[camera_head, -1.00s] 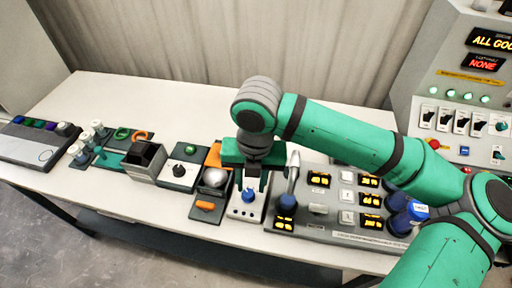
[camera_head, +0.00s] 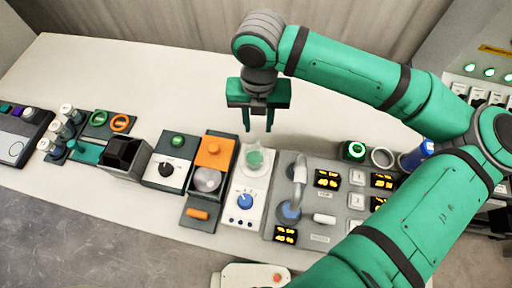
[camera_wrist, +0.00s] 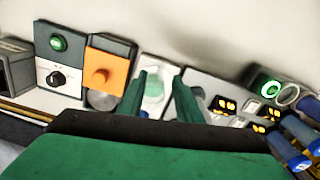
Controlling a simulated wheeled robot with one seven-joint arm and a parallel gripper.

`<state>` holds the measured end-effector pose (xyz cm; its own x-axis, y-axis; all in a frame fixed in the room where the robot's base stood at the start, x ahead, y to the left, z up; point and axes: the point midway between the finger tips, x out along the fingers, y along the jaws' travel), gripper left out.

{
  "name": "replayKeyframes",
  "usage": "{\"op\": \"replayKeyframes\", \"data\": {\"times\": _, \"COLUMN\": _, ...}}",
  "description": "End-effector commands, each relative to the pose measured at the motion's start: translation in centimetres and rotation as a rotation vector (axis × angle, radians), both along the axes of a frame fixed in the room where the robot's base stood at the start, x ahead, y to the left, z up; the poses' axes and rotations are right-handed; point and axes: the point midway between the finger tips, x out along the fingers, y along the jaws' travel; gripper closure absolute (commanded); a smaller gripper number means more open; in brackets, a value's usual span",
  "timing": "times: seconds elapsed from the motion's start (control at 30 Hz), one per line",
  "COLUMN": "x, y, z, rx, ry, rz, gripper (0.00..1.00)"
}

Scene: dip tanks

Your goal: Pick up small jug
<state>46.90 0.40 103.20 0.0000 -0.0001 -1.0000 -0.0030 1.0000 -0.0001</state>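A small clear vessel with green contents (camera_head: 255,160), which looks like the small jug, stands upright on the white unit with a blue knob (camera_head: 243,205). My gripper (camera_head: 258,128) is open and empty, fingers pointing down, just behind and above the vessel in the head view. In the wrist view, the vessel (camera_wrist: 153,90) shows in the gap between my two green fingers (camera_wrist: 160,82), partly covered by the left one. I see no contact in the head view. I cannot make out a handle.
Left of the vessel stand an orange-topped unit with a round metal bowl (camera_head: 207,180), a black-knob unit (camera_head: 168,172) and a dark open box (camera_head: 125,158). On the right are a grey panel with a pipe (camera_head: 299,170) and a blue-capped bottle (camera_head: 416,155). The table behind is clear.

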Motion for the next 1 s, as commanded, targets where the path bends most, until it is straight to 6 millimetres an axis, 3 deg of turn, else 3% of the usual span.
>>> {"op": "replayKeyframes", "data": {"times": 0.1, "x": 0.0, "y": 0.0, "z": -1.8, "rx": 0.0, "ry": 0.002, "rz": 0.0, "gripper": 0.68}}
{"op": "replayKeyframes", "data": {"times": 0.37, "x": 0.1, "y": 0.0, "z": -3.6, "rx": 0.0, "ry": 0.0, "rz": 0.001, "gripper": 0.68}}
{"op": "replayKeyframes", "data": {"times": 0.7, "x": 0.5, "y": -0.7, "z": -7.9, "rx": 0.0, "ry": 0.001, "rz": -0.007, "gripper": 0.68}}
{"op": "replayKeyframes", "data": {"times": 1.0, "x": 0.5, "y": -0.5, "z": -8.5, "rx": 0.0, "ry": 0.0, "rz": -0.004, "gripper": 0.68}}
